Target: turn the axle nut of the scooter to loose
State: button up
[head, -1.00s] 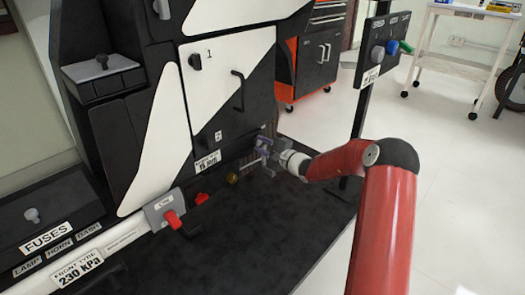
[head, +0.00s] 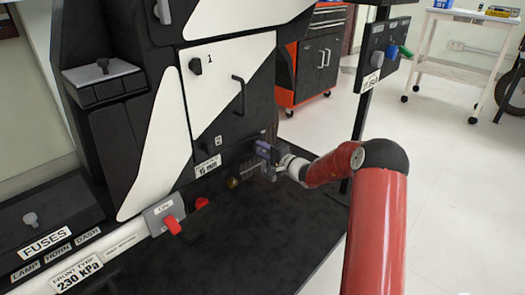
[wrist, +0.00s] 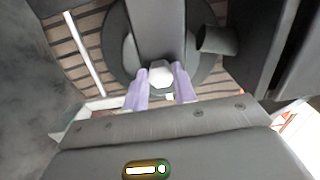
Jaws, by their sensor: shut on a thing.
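The axle nut (wrist: 161,73) is a pale hexagonal piece in the middle of the wrist view, in front of a dark round hub. My gripper (wrist: 161,87) has its two purple fingers on either side of it and is shut on it. In the head view my gripper (head: 263,150) is at the low part of the rig, right of the small size label. The nut itself is hidden there behind the fingers.
A dark platform (head: 250,230) lies clear below. A post with a switch panel (head: 383,50) stands to the right.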

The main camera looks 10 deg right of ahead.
jog(key=o, duration=1)
jog(key=shift+d, duration=0.1)
jog(key=v, duration=0.7)
jog(key=shift+s+d+p, duration=0.2)
jog(key=shift+s+p, duration=0.1)
